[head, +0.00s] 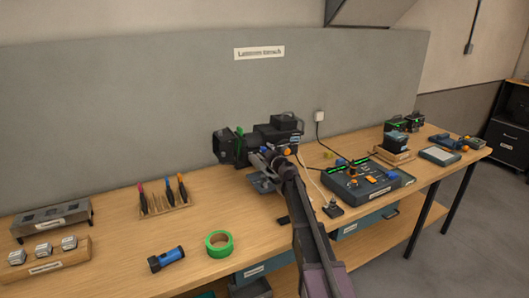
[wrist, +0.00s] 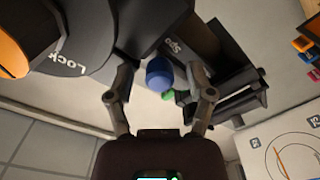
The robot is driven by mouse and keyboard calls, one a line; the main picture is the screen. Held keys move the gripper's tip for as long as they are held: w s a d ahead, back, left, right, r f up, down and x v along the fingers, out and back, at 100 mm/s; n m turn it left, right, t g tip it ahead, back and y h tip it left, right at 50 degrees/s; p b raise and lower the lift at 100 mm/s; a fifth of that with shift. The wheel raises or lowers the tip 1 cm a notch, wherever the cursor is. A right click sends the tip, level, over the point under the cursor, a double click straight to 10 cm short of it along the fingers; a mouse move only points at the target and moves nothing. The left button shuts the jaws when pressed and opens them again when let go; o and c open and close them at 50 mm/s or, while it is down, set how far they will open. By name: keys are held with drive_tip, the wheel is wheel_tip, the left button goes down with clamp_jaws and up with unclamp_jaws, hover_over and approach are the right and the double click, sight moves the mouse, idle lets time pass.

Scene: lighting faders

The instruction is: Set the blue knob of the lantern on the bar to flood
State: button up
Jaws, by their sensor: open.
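The black lantern (head: 275,134) is at the back of the bench, with my gripper (head: 264,168) in front of it. In the wrist view, the round blue knob (wrist: 159,72) sits on the lantern's dark body (wrist: 135,28). My open gripper (wrist: 160,80) has one finger on each side of the knob, with gaps showing on both sides. Whether the tips reach around its depth I cannot tell. A partly cut label reading "Spo" is just above right of the knob. No flood mark is readable. In the head view my arm hides the lower part of the lantern.
In the wrist view, a small green part (wrist: 168,96) is just below the blue knob, and a large orange part (wrist: 12,50) is near a "LOCK" label at left. A fader console (head: 370,184) stands right of my arm. Green tape (head: 219,243) and a blue torch (head: 167,259) lie front left.

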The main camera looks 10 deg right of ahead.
clamp_jaws()
drive_tip(key=shift+s+a+r, duration=0.1)
drive_tip(key=shift+s+a, duration=0.1)
drive_tip(key=shift+a, duration=0.5)
drive_tip(key=shift+s+a+r, duration=0.1)
drive_tip(key=shift+s+a, duration=0.1)
drive_tip(key=shift+a, duration=0.45)
unclamp_jaws()
drive_tip(key=shift+f, duration=0.1)
drive_tip(key=v, duration=1.2)
